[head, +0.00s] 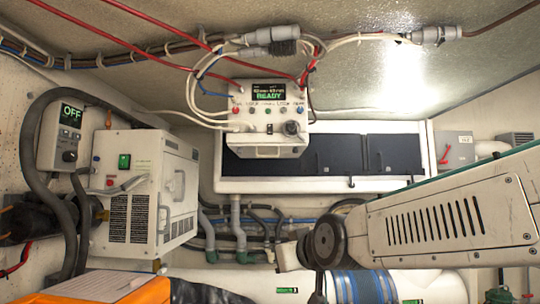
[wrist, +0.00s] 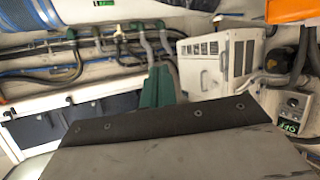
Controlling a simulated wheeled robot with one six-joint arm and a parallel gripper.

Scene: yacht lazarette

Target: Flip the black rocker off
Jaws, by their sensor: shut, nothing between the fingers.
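I cannot single out a black rocker with certainty. A grey control panel (head: 60,135) on the left wall reads OFF, with a small dark control (head: 69,156) below its display. It also shows upside down at the right of the wrist view (wrist: 290,115). A central white device (head: 268,112) reads READY and has a black knob (head: 290,127) and small dark controls. My gripper's green fingers (wrist: 155,88) are shut and empty, partly hidden behind my wrist's dark edge. They appear apart from the panel.
The vented white box (head: 150,195) stands at the left, near thick black hoses (head: 32,150). Dark lockers (head: 335,153) line the back. Cables hang around the central device. Pipes and a white cylinder (head: 420,287) fill the low area. An orange case (head: 115,287) is at lower left.

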